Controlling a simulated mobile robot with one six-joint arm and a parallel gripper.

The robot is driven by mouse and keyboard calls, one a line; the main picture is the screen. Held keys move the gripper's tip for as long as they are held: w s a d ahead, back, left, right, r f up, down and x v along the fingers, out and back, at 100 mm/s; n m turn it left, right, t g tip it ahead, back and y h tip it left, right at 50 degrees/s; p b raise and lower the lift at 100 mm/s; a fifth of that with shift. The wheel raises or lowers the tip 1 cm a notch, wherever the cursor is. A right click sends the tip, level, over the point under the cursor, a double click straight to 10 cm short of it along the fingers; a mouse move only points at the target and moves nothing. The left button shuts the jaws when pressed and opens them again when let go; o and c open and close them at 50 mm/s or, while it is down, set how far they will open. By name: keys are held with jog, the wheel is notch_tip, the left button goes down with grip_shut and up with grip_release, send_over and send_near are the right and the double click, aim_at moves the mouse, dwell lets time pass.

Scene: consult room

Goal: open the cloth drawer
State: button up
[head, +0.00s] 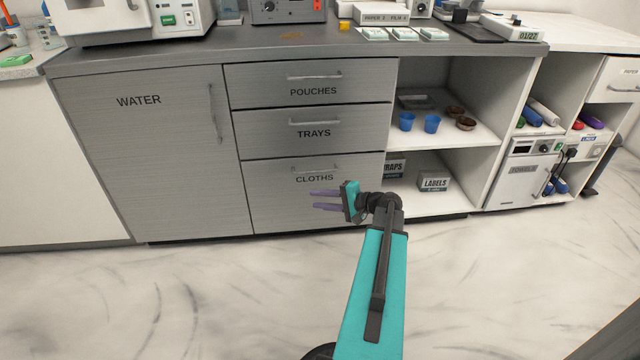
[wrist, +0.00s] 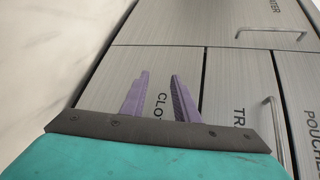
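The cloth drawer (head: 270,200) is the lowest of three grey drawers and is labelled CLOTHS. Its front is flush with the cabinet, so it is shut. Its bar handle (head: 316,168) runs along the top of the front. My gripper (head: 313,199) is in front of this drawer, below and slightly right of the label. Its purple fingers are apart with nothing between them. In the wrist view the fingers (wrist: 160,85) point at the drawer front (wrist: 160,65), with part of the label between them. The cloth drawer's handle does not show in the wrist view.
Above are the trays drawer (head: 270,130) and the pouches drawer (head: 260,85), both shut with bar handles. The water cabinet door (head: 150,160) is shut on the left. Open shelves (head: 460,135) with cups and boxes stand at right. The marble floor (head: 200,300) in front is clear.

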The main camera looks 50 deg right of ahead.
aim_at(317, 172)
jog(key=s+d+r+m+t+h+b, duration=0.1)
jog(key=s+d+r, duration=0.3)
jog(key=d, duration=0.5)
jog(key=shift+s+d+m+t+h+b, duration=0.35)
jog(key=shift+s+t+h+b, duration=0.25)
jog(key=shift+t+h+b, duration=0.25)
jog(key=shift+w+y, duration=0.1)
jog(key=shift+y, duration=0.15)
jog(key=shift+w+a+f+b, duration=0.3)
jog(key=shift+w+b, duration=0.45)
jog(key=shift+w, duration=1.5)
jog(key=shift+w+a+f+b, duration=0.2)
jog(key=shift+w+f+b, duration=0.35)
jog(key=shift+w, duration=1.7)
jog(key=shift+w+a+f+b, duration=0.25)
jog(key=shift+w+b, duration=0.65)
jog(key=shift+w, duration=1.35)
grip_shut()
